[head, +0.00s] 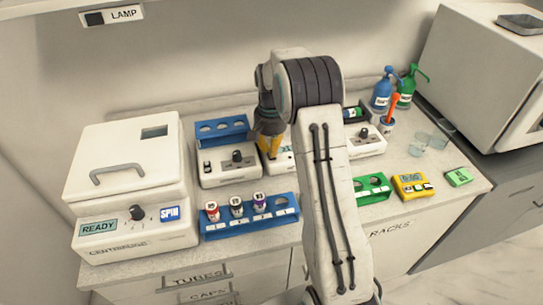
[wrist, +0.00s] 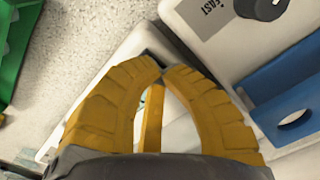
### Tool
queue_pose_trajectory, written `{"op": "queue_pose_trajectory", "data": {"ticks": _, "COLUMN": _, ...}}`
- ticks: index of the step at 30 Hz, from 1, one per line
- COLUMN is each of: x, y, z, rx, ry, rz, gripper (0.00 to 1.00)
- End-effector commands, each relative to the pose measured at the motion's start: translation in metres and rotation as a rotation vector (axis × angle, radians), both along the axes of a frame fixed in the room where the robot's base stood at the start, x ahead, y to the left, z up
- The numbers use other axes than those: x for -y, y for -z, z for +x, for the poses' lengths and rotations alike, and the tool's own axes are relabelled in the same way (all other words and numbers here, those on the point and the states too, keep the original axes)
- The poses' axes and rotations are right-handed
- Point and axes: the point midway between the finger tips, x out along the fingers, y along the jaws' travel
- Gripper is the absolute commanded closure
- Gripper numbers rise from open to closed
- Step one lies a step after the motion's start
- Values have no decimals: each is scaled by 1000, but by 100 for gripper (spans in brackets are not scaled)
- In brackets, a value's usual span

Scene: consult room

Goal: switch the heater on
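My gripper (head: 272,156) points down over a small white unit (head: 284,164) between two other white units. My arm hides most of this unit, and I cannot read its label, so I cannot confirm it is the heater. In the wrist view, my yellow fingers (wrist: 160,70) converge with their tips together, with nothing clearly held. A white surface (wrist: 125,62) lies beneath them. A small dark part shows at the tips; I cannot tell whether it is a switch or whether the fingers touch it.
A white unit with a knob (head: 229,168) stands left, another (head: 364,146) right. A blue rack of capped tubes (head: 250,224) is in front. The centrifuge (head: 125,160) stands far left. A yellow timer (head: 410,186), green rack (head: 368,194) and pump bottles (head: 382,92) are right.

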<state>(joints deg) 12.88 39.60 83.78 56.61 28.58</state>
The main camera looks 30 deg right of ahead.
Motion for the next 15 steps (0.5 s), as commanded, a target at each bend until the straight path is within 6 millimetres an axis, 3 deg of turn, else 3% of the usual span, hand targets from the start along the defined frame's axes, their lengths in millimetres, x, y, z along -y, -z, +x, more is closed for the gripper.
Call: {"op": "queue_pose_trajectory", "data": {"ticks": 15, "x": 0, "y": -1, "z": -1, "rx": -4, "ry": 0, "rz": 1, "gripper": 100}}
